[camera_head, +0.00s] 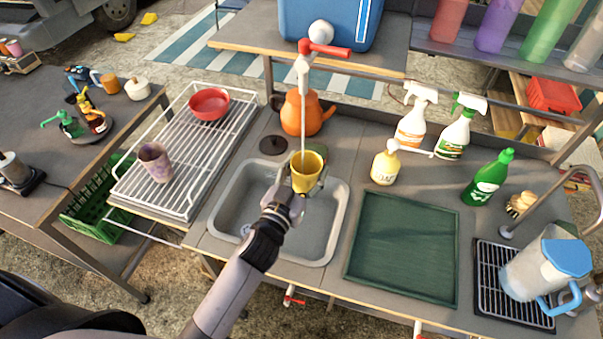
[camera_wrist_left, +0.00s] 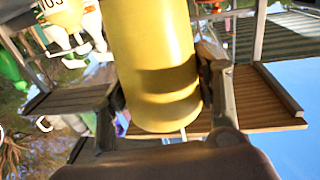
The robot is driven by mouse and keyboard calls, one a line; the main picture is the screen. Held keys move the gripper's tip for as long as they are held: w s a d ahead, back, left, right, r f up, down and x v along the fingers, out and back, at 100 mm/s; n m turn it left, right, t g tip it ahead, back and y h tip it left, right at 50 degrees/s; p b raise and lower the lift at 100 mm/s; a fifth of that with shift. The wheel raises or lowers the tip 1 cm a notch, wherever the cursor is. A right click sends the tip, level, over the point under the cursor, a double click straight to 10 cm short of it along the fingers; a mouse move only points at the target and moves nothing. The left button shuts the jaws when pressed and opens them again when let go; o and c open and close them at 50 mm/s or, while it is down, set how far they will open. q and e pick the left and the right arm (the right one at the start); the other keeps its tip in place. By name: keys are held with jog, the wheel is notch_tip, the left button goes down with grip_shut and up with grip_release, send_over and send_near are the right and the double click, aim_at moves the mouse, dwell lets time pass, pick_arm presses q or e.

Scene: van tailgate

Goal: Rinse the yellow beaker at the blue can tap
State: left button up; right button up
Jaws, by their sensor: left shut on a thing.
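The yellow beaker (camera_head: 306,176) is held upright, mouth up, above the grey sink (camera_head: 227,205). My left gripper (camera_head: 296,190) is shut on it from the near side. In the left wrist view the beaker (camera_wrist_left: 155,65) fills the space between the two fingers (camera_wrist_left: 165,95). The blue can (camera_head: 318,20) stands on the raised shelf behind. Its white tap with a red lever (camera_head: 325,49) points down over the sink. A thin pale stream of water (camera_head: 303,120) runs from the tap into the beaker's mouth. My right gripper is not in view.
An orange pot (camera_head: 301,112) stands close behind the beaker. A yellow pump bottle (camera_head: 385,167) and spray bottles (camera_head: 415,120) stand to the right. A green tray (camera_head: 403,245) lies empty right of the sink. A wire rack (camera_head: 200,140) at left holds a red bowl and a purple cup.

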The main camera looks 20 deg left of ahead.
aim_at(293, 176)
pick_arm(q)
jog(key=shift+w+a, duration=0.1)
jog(key=shift+a, duration=0.15)
jog(key=shift+w+a, duration=0.1)
jog(key=shift+a, duration=0.25)
jog(key=shift+s+a+p, duration=0.2)
jog(key=shift+s+a, duration=0.05)
jog(key=shift+s, duration=0.45)
jog(key=shift+s+a+p, duration=0.2)
jog(key=shift+s, duration=0.55)
jog(key=shift+s+a+p, duration=0.2)
jog(key=shift+s+a, duration=0.05)
jog(key=shift+s, duration=0.45)
jog(key=shift+s+a, duration=0.3)
jog(key=shift+s, duration=0.55)
jog(key=shift+s+a, duration=0.3)
jog(key=shift+s, duration=0.5)
